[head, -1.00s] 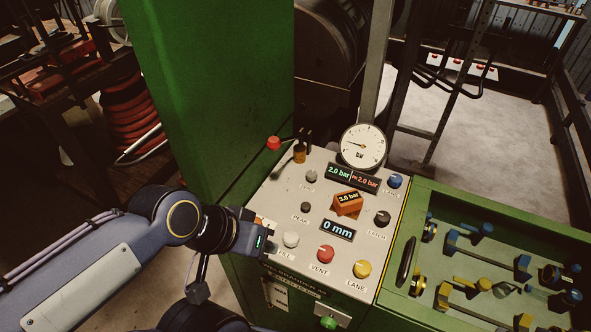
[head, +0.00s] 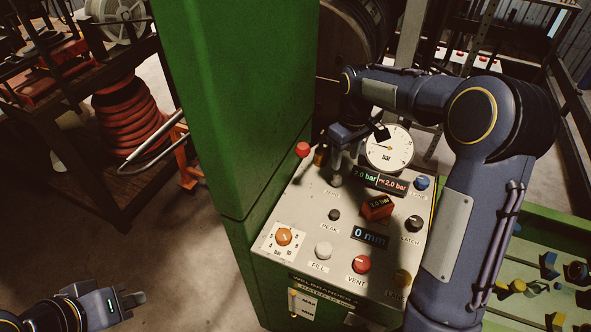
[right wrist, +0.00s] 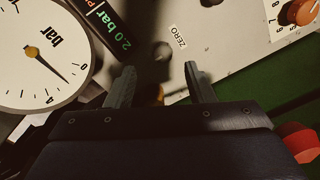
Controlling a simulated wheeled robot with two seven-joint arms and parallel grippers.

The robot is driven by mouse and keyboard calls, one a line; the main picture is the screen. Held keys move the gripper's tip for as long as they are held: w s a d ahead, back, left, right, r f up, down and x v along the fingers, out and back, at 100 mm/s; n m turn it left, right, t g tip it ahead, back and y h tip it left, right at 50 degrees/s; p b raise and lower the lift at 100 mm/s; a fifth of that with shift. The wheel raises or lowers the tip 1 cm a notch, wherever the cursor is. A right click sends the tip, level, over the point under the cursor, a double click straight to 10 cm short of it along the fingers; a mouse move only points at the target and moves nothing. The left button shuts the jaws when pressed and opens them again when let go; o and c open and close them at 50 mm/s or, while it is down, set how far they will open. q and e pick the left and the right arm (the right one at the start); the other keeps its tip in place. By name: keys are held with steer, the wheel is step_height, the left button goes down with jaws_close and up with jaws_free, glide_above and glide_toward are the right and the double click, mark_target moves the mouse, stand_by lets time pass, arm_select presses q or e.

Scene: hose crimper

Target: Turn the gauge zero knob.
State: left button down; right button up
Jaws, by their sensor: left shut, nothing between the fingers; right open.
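The grey zero knob (head: 336,181) is at the back left of the light panel, above its "ZERO" label. My right gripper (head: 345,160) points down over it in the head view, with its fingers open and partly covering it. I cannot tell whether a finger touches the knob. The round white gauge (head: 388,149) stands right of the gripper and also shows in the right wrist view (right wrist: 36,55). My left gripper (head: 134,298) is shut and empty, low on the left.
A red ball-topped lever (head: 303,149) is left of my right gripper. An orange dial knob (head: 284,237) and several buttons are on the panel. A green cabinet (head: 240,110) rises on the left.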

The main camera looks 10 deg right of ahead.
mark_target(337, 177)
steer(key=shift+w+a+f, duration=0.3)
steer(key=shift+w+a, duration=0.15)
steer(key=shift+a+f, duration=0.1)
steer(key=shift+f, duration=0.2)
step_height(337, 177, down, 7)
steer(key=shift+f+p, duration=0.1)
steer(key=shift+p, duration=0.6)
steer(key=shift+c, duration=0.2)
steer(key=c, duration=1)
